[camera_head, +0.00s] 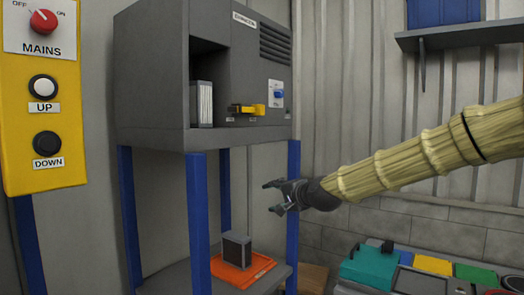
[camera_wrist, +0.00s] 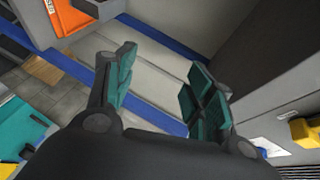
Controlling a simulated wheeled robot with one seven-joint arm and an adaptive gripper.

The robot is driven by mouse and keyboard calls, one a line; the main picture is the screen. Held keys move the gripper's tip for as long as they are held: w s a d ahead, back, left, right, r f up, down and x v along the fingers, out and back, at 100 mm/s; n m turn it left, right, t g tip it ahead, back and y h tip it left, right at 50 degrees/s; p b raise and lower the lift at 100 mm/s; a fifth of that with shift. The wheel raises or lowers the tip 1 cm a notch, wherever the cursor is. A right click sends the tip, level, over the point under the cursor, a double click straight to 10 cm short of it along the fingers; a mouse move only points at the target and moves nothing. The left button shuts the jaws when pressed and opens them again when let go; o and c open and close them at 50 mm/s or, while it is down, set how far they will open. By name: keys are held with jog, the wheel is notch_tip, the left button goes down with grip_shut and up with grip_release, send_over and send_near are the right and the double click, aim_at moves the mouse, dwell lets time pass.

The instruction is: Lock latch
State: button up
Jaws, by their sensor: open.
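The yellow latch handle (camera_head: 248,109) is on the front of the grey chassis box (camera_head: 170,60), low down beside a blue switch (camera_head: 278,94). It also shows in the wrist view at the right edge (camera_wrist: 304,131). A dark part sits at the handle's left end; I cannot tell whether it is locked. My gripper (camera_head: 274,196) is open and empty, in front of the blue frame leg, below and to the right of the latch and apart from it. In the wrist view its two green-padded fingers (camera_wrist: 160,88) are spread with nothing between them.
A grey module (camera_head: 201,104) stands in the box's open slot. A dark block (camera_head: 236,249) stands on an orange tray (camera_head: 262,264) on the lower shelf. Blue legs (camera_head: 199,225) carry the box. Coloured bins (camera_head: 370,264) are at lower right, and a yellow control panel (camera_head: 40,165) is at left.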

aim_at(262, 110)
jog(key=s+d+r+m+t+y, duration=0.1)
jog(key=s+r+m+t+y, duration=0.15)
jog(key=r, duration=2.35)
jog(key=shift+n, duration=0.45)
jog(key=shift+p+x, duration=2.05)
jog(key=shift+x, duration=3)
jog(key=shift+d+r, duration=0.1)
jog(key=shift+d, duration=0.05)
jog(key=shift+c, duration=0.2)
